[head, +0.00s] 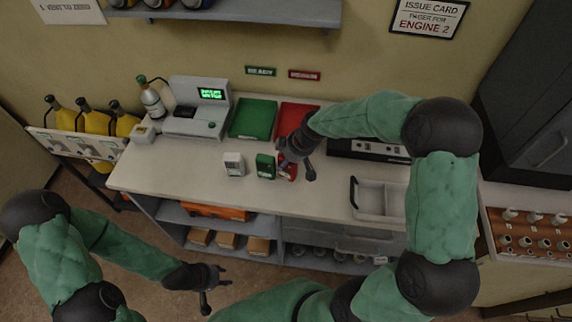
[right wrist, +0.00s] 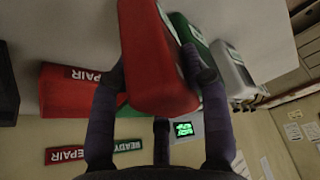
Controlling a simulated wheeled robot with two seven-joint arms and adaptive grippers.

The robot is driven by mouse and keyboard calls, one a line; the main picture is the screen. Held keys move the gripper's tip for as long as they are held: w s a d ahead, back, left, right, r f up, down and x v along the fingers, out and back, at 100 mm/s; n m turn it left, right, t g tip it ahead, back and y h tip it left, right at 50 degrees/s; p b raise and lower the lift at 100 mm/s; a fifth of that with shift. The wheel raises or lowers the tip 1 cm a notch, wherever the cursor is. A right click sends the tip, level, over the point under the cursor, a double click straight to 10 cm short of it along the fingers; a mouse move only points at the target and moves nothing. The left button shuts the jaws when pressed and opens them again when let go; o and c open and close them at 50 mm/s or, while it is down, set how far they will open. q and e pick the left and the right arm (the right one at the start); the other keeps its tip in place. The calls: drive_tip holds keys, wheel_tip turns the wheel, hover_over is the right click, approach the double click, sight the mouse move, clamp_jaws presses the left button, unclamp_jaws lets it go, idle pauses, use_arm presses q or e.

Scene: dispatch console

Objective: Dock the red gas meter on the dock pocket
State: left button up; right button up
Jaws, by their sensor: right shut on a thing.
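The red gas meter (head: 289,173) is in my right gripper (head: 297,168), at the counter just right of the green meter. In the right wrist view the red meter (right wrist: 150,60) fills the space between the fingers. In the head view the gripper partly covers it, and I cannot tell whether it touches the counter. A grey station (head: 198,106) with a lit green display stands at the back left of the counter. A dark recess (head: 186,112) on it may be the dock pocket. My left gripper (head: 217,289) is open and empty, low in front of the counter.
A green meter (head: 265,166) and a white meter (head: 234,164) stand left of the red one. A green tray (head: 253,119) and a red tray (head: 297,118) lie behind. A white bottle (head: 151,98) stands by the station. The counter's front left is clear.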

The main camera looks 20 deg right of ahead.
drive_tip(key=shift+f, duration=1.1)
drive_tip(key=shift+f, duration=0.15)
drive_tip(key=o, duration=1.3)
